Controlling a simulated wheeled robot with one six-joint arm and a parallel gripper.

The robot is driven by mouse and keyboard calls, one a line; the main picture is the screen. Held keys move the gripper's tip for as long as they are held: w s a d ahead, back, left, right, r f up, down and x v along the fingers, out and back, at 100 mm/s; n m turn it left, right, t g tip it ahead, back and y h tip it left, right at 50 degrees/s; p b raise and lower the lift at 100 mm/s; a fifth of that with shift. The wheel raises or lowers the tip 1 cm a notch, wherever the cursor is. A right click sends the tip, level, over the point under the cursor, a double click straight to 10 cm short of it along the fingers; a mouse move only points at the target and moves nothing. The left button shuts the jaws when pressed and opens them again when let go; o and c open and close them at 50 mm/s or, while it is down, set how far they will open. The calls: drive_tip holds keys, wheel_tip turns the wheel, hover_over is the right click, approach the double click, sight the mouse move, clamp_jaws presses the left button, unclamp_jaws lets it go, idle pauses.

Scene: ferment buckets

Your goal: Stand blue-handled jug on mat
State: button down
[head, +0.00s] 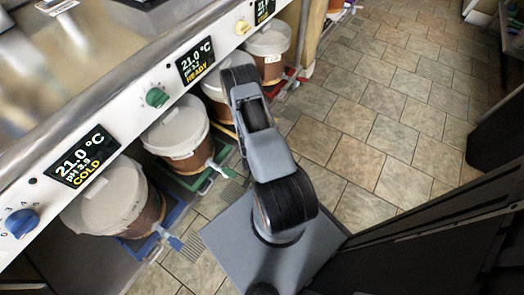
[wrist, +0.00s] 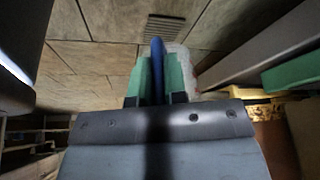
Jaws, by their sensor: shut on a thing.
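In the wrist view, my gripper (wrist: 157,75) has its two green fingers closed on a blue handle (wrist: 158,62) that stands up between them. A pale, whitish body of the jug (wrist: 182,65) shows just behind and to the right of the fingers, mostly hidden by them. I cannot tell whether the jug touches the floor. In the head view my arm hides the gripper and the jug.
Lidded buckets of brown liquid stand under the counter, on a blue tray (head: 176,217), a green tray (head: 216,160) and others. Blue (head: 20,223), green (head: 157,97) and yellow (head: 242,27) knobs line the panel. Tiled floor (head: 385,95) is clear; a dark structure (head: 430,235) stands right.

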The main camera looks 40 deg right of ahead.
drive_tip(key=b+x, duration=0.1)
drive_tip(key=x, duration=0.3)
drive_tip(key=shift+d+r+b, duration=0.15)
drive_tip(key=shift+d+b, duration=0.05)
drive_tip(key=shift+b, duration=0.2)
drive_tip(key=w+d+f+b, duration=0.1)
drive_tip(key=d, duration=0.1)
drive_tip(key=w+d+f+b, duration=0.1)
drive_tip(key=w+d, duration=0.1)
drive_tip(key=w+d+f+b, duration=0.1)
drive_tip(key=d, duration=0.1)
drive_tip(key=shift+w+d+f+b, duration=0.15)
drive_tip(key=shift+d+f+b, duration=0.2)
drive_tip(key=shift+d, duration=0.05)
drive_tip(key=b+x, duration=0.1)
drive_tip(key=x, duration=0.2)
drive_tip(key=b+x, duration=0.2)
drive_tip(key=x, duration=0.1)
drive_tip(key=d+b+x, duration=0.1)
drive_tip(key=x, duration=0.2)
drive_tip(key=shift+w+d+b, duration=0.1)
drive_tip(key=shift+w+b, duration=0.05)
drive_tip(key=shift+b, duration=0.25)
drive_tip(key=shift+r, duration=0.1)
drive_tip(key=c, duration=1.2)
unclamp_jaws()
drive_tip(key=shift+o, duration=0.2)
